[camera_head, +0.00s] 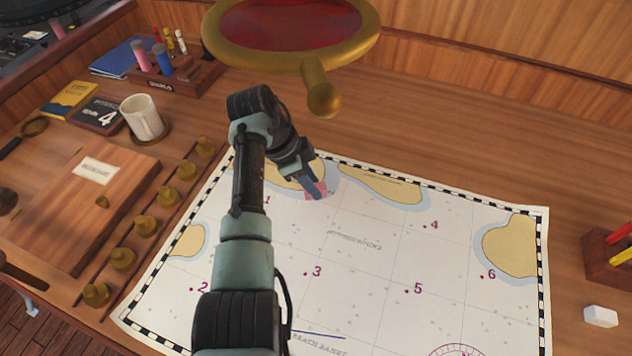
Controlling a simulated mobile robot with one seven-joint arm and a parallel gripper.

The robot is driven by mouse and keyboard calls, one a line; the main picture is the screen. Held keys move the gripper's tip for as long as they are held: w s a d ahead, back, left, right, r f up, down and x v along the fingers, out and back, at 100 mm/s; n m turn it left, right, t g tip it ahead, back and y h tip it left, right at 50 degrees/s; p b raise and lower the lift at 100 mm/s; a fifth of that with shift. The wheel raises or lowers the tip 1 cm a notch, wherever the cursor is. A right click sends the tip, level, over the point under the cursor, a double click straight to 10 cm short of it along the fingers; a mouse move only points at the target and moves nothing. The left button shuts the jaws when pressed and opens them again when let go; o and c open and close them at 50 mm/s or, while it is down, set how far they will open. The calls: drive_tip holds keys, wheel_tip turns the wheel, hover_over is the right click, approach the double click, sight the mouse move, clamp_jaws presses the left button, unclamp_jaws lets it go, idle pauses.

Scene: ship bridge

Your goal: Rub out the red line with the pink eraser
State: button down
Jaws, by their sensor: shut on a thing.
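My gripper (317,193) is shut on the pink eraser (309,188) at the upper left part of the chart. The fingers cover much of the eraser, and I cannot tell whether it touches the paper. The white chart (370,225) has tan land patches, purple numbers 1 to 6 and a black-and-white border. I see no red line; my arm covers part of the chart's left side. A blue line (318,334) shows near the bottom, right of my arm.
A brass-rimmed red object (322,97) juts in at the top, above my arm. Several brass knobs (146,225) line the chart's left. A white mug (142,118) stands at upper left. A white block (600,316) lies right of the chart. The chart's middle is clear.

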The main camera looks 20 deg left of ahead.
drive_tip(key=shift+s+a+f, duration=0.1)
drive_tip(key=shift+s+a, duration=0.15)
drive_tip(key=shift+a, duration=0.65)
drive_tip(key=shift+d, duration=0.15)
drive_tip(key=shift+w+d, duration=0.15)
drive_tip(key=shift+d, duration=0.45)
drive_tip(key=shift+w+d, duration=0.15)
drive_tip(key=shift+d, duration=0.4)
drive_tip(key=shift+p, duration=0.3)
drive_tip(key=shift+w+d+p, duration=0.15)
drive_tip(key=shift+d+p, duration=0.05)
drive_tip(key=shift+d, duration=0.45)
drive_tip(key=shift+w+d+p, duration=0.15)
drive_tip(key=shift+d+p, duration=0.05)
drive_tip(key=shift+d, duration=0.4)
drive_tip(key=shift+w+d, duration=0.25)
drive_tip(key=shift+d, duration=0.9)
drive_tip(key=shift+d+p, duration=0.1)
drive_tip(key=shift+p, duration=0.2)
